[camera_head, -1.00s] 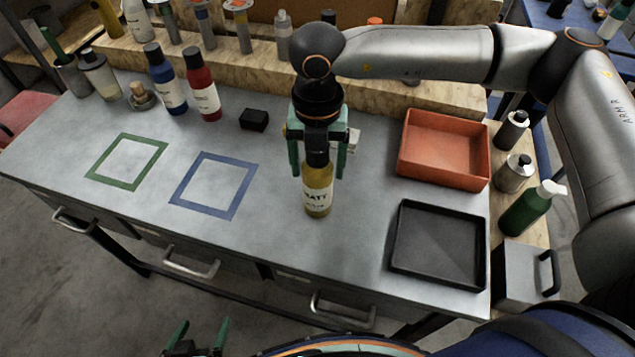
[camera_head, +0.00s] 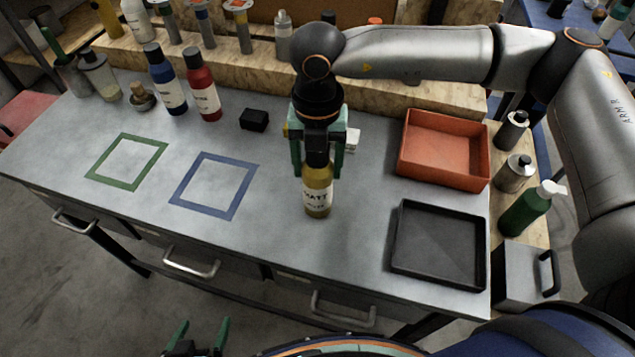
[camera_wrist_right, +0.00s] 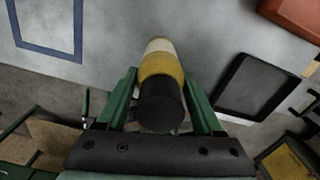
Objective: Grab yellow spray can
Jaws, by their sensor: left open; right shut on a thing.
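The yellow spray can (camera_head: 318,198), with a white label and a dark cap, stands upright on the grey workbench (camera_head: 270,235). My right gripper (camera_head: 318,172) is above it, pointing down, with its green fingers shut on the can's upper part. In the right wrist view the can (camera_wrist_right: 161,68) lies between the two fingers (camera_wrist_right: 160,100), its dark cap towards the camera. My left gripper (camera_head: 197,338) is open and empty at the bottom of the head view, in front of the bench.
A blue bottle (camera_head: 168,82) and a red bottle (camera_head: 203,88) stand at the back left, near a black block (camera_head: 254,120). Green (camera_head: 100,175) and blue (camera_head: 178,190) square outlines mark the bench. An orange tray (camera_head: 485,172) and a black tray (camera_head: 440,279) lie to the right.

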